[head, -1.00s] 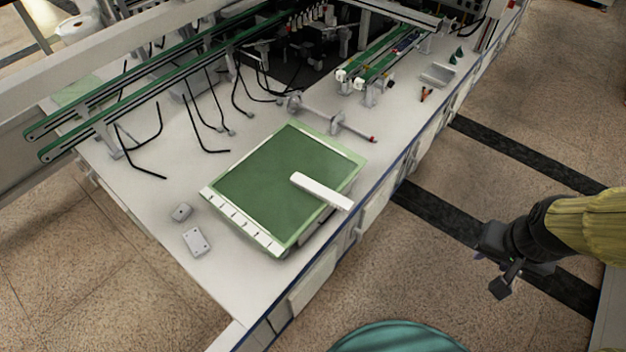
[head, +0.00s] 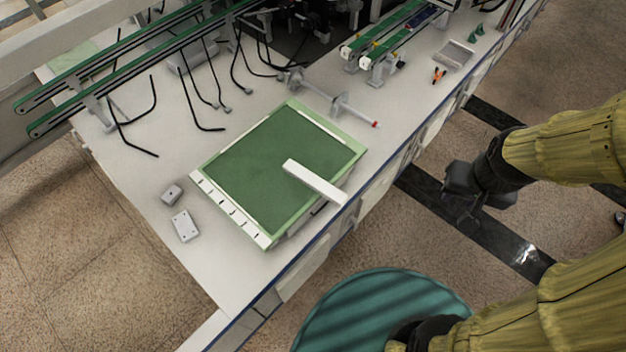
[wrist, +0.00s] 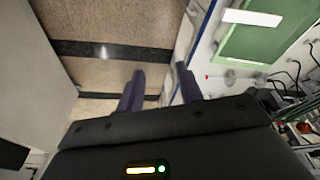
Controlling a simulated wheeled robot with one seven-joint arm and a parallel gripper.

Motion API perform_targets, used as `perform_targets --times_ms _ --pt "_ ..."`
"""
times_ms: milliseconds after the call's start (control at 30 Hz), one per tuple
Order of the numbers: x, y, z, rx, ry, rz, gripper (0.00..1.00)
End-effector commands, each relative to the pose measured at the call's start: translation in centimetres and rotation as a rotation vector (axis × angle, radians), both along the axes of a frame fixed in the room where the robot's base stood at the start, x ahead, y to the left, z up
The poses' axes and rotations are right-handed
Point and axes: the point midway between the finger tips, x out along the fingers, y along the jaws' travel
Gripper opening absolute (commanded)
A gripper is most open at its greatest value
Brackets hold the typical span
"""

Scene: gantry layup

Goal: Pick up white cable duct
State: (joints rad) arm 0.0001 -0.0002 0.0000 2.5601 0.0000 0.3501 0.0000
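The white cable duct (head: 314,182) is a straight white bar. It lies on the right part of a green panel (head: 260,165) on the bench, with its near end sticking out over the panel's right edge. It also shows in the wrist view (wrist: 252,18), at the top right. My gripper (head: 464,215) is over the floor to the right of the bench, apart from the duct. In the wrist view its two dark fingers (wrist: 158,92) stand apart with nothing between them.
Two small grey boxes (head: 185,226) lie left of the panel. A grey rod with a red tip (head: 340,107) lies behind it. Black cables and green conveyor rails (head: 150,75) fill the back left. Orange-handled pliers (head: 438,75) and a grey tray (head: 455,54) are at the far right.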

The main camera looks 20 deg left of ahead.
Motion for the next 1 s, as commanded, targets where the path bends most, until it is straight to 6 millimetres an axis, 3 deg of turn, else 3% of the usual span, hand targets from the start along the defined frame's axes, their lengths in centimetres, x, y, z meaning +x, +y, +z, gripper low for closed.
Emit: perform_targets --times_ms 67,200,267,367,567,800,1000 --pt "0.0 0.0 0.0 0.000 0.000 0.000 0.38" --pt "0.4 -0.1 -0.8 -0.008 -0.009 0.013 0.62" --pt "1.0 -0.3 -1.7 -0.022 -0.023 0.037 0.62" --pt "2.6 -0.4 -4.4 -0.055 -0.064 0.110 0.62" --pt "7.6 0.7 -11.9 -0.095 -0.206 0.362 0.62" --pt "11.9 5.5 -20.6 0.007 -0.403 0.699 0.62" --pt "12.4 11.0 -26.8 0.218 -0.577 0.943 0.62"
